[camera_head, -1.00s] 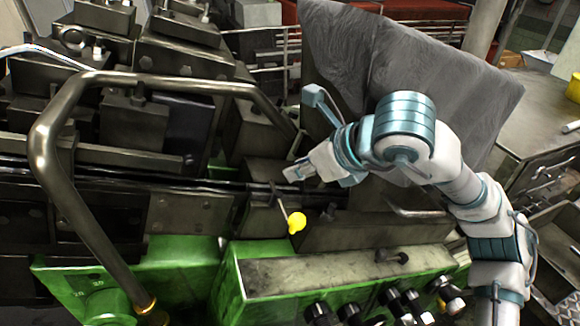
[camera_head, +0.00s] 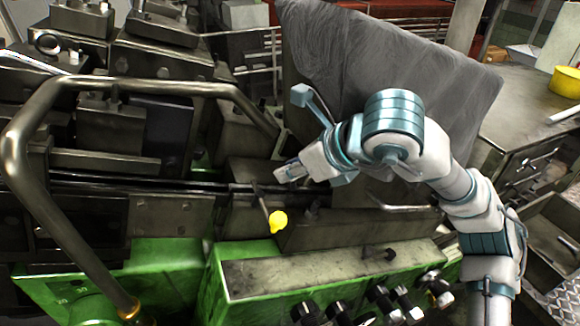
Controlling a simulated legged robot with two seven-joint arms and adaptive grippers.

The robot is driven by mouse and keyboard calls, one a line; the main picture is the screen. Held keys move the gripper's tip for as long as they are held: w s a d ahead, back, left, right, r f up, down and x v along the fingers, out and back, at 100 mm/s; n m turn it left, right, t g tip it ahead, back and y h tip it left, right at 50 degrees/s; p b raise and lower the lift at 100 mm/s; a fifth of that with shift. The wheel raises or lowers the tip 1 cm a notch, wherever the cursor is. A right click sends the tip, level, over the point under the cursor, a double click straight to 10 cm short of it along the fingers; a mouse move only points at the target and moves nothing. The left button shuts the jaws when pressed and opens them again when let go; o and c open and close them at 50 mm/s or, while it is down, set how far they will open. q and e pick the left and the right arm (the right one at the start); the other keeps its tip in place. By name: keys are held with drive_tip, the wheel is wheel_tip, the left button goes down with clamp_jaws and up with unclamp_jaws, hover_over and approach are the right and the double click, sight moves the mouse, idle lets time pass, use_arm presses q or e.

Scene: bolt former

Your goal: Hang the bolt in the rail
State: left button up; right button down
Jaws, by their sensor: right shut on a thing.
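My right gripper (camera_head: 283,173) reaches in from the right and is near the right end of the rail (camera_head: 150,188), a pair of dark parallel bars running left to right across the machine. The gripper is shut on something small. My left gripper is not in view.
A lever with a yellow knob (camera_head: 278,221) stands just below the gripper. A curved metal handle (camera_head: 28,185) arches over the left side. A grey cover (camera_head: 330,60) rises behind my right arm. Several black knobs (camera_head: 380,300) line the green front.

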drive_tip(key=shift+w+d, duration=0.1)
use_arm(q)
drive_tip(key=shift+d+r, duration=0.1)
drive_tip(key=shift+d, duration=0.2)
use_arm(e)
drive_tip(key=shift+a, duration=1.25)
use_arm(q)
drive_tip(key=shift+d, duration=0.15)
use_arm(e)
drive_tip(key=shift+d+f, duration=0.1)
drive_tip(key=shift+d, duration=0.25)
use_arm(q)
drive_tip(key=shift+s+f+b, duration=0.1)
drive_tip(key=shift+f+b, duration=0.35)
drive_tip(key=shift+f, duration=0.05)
use_arm(e)
drive_tip(key=shift+w+a+f, duration=0.15)
drive_tip(key=shift+a+f, duration=0.35)
drive_tip(key=shift+f, duration=0.1)
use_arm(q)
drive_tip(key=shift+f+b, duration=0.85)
use_arm(e)
drive_tip(key=shift+d+f, duration=0.2)
drive_tip(key=shift+f, duration=0.65)
